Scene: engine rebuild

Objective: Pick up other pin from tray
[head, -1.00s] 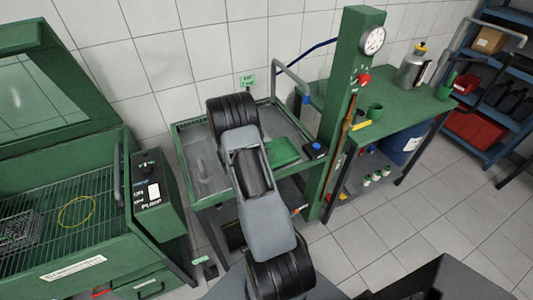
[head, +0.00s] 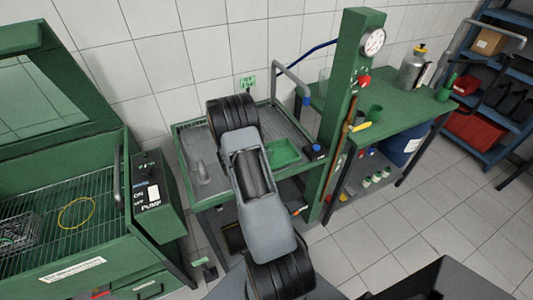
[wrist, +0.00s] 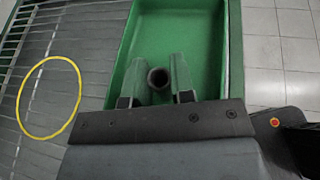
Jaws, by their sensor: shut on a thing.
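In the wrist view the green tray (wrist: 207,45) lies below my gripper (wrist: 159,75). The pin (wrist: 158,78) shows as a dark, round, hollow end between the two fingers. My gripper is shut on it, over the tray floor. The pin's length is hidden because I see it end-on, and I cannot tell whether it still touches the tray. In the head view the green tray (head: 284,153) sits on the metal-topped bench, and my arm hides the gripper and pin.
A yellow ring (wrist: 48,97) lies on the slatted surface left of the tray in the wrist view. In the head view a green post with a gauge (head: 373,41) stands right of the bench. A green washer cabinet (head: 75,265) stands at left.

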